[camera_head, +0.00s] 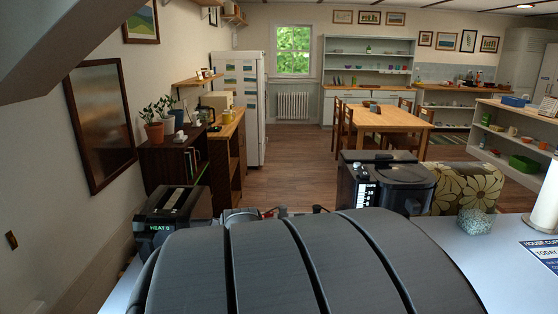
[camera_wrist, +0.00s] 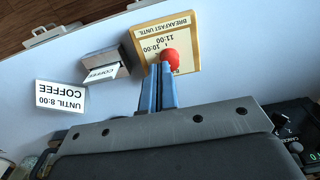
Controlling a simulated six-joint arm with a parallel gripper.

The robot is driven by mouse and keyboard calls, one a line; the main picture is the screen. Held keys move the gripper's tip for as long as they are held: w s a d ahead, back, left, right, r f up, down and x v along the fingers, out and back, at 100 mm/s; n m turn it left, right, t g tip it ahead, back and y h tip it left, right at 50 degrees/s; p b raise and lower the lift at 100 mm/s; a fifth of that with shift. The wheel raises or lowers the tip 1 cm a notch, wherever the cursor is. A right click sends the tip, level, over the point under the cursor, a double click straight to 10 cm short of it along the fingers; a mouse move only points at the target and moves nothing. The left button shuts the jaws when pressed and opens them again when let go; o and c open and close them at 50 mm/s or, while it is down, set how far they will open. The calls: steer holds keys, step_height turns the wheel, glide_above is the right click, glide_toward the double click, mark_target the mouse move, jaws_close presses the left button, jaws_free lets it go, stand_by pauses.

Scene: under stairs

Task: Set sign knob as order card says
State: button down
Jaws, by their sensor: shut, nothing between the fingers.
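In the wrist view a yellow-framed sign (camera_wrist: 192,60) with a pale face reads "BREAKFAST UNTIL", with "10:00" and "11:00" legible. A round red knob (camera_wrist: 169,57) sits at its lower edge in the picture. My gripper (camera_wrist: 163,68) is shut and empty, its blue-grey fingertips right by the knob; whether they touch it I cannot tell. A white card (camera_wrist: 62,95) at left, upside down in the picture, reads "COFFEE UNTIL 8:00". The part of the sign behind the knob is hidden. My arm hides this area in the head view.
In the head view a black device (camera_head: 172,212) showing "HEAT 0" stands left, a black machine (camera_head: 385,180) right of centre. A speckled cup (camera_head: 476,221), a white roll (camera_head: 545,207) and a "HOUSE COFFEE" sheet (camera_head: 543,252) are at right.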

steer(key=shift+w+a+f, duration=0.1)
steer(key=shift+a+f, duration=0.25)
steer(key=shift+f, duration=0.7)
steer(key=shift+a+f, duration=0.35)
steer(key=shift+f, duration=0.65)
steer(key=shift+w+a+f, duration=0.1)
steer(key=shift+a+f, duration=0.25)
steer(key=shift+f, duration=0.7)
steer(key=shift+w+d, duration=0.1)
steer(key=shift+w, duration=0.05)
steer(key=shift+d, duration=1.15)
